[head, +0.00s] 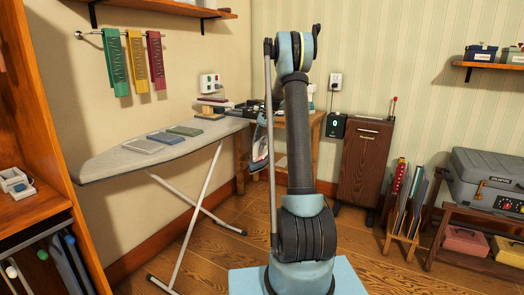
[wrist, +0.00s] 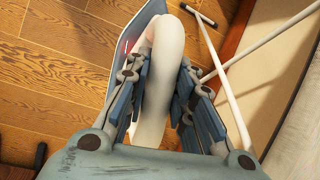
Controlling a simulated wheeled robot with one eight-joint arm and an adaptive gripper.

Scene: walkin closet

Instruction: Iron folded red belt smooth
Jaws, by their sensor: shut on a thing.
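My gripper (wrist: 163,72) is shut on the pale handle of an iron (wrist: 158,105). The iron hangs over the wooden floor in the wrist view. In the head view the iron (head: 259,152) shows beside my arm, off the right end of the ironing board (head: 105,165). Folded grey (head: 144,146), blue (head: 166,138) and green (head: 185,130) pieces lie on the board. A small reddish-brown stack (head: 213,101) is near its far end; I cannot tell whether it includes the folded red belt. A red strip (head: 155,60) hangs on the wall rail.
The board's white legs (head: 190,225) spread over the floor. A wooden table (head: 308,125) stands behind my arm. A brown cabinet (head: 367,160), an upright rack (head: 403,215) and a grey case (head: 487,180) are on the right. An open wooden shelf (head: 30,205) borders the left.

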